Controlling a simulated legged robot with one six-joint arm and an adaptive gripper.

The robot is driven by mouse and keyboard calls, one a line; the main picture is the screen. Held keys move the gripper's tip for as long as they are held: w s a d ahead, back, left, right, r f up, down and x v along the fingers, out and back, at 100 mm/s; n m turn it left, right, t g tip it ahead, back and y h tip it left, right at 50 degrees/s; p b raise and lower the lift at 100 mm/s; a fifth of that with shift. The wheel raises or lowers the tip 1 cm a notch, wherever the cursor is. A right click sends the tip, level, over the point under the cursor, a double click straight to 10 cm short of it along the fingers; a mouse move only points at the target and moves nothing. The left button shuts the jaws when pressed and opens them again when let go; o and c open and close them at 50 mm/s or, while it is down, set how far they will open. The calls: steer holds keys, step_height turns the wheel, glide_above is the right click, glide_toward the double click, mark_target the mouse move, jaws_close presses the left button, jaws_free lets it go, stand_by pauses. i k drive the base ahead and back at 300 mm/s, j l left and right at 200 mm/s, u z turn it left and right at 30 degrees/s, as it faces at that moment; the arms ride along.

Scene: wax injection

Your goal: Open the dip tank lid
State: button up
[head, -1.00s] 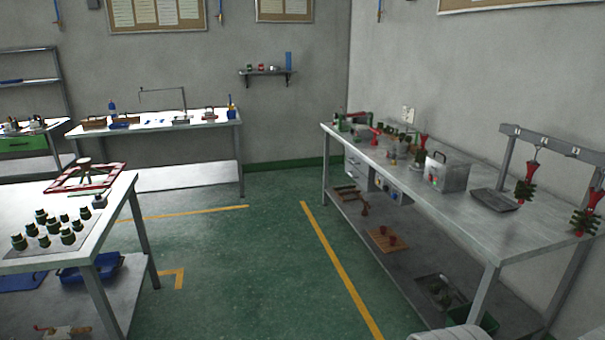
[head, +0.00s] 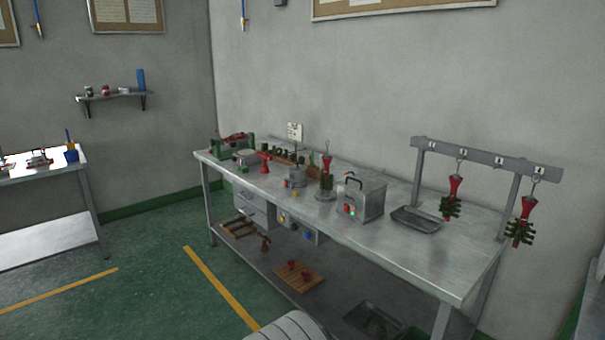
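The dip tank appears to be the metal box (head: 362,200) on the steel workbench on the right side of the room. It has a dark handle (head: 354,178) on top, and red and green spots show on its front. Its lid looks shut, though it is small in this view. My gripper is not in view, so its state does not show.
The workbench (head: 405,258) stands along the wall. A shallow tray (head: 416,220) lies right of the tank, beside a rack (head: 484,156) with red and green pieces hanging from hooks. Green floor (head: 150,262) is open in front.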

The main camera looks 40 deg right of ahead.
mark_target(364, 184)
steer(key=i+z, duration=0.3)
steer(key=i, duration=0.2)
steer(key=i+z, duration=0.25)
steer(key=i, duration=0.2)
steer(key=i+j+z, duration=0.3)
steer(key=i, duration=0.15)
steer(key=i+l+z, duration=0.15)
steer(key=i+z, duration=0.25)
steer(key=i+l+z, duration=0.1)
steer(key=i+z, duration=0.15)
steer(key=z, duration=0.2)
steer(key=i+z, duration=0.4)
steer(key=i+j+z, duration=0.2)
steer(key=z, duration=0.2)
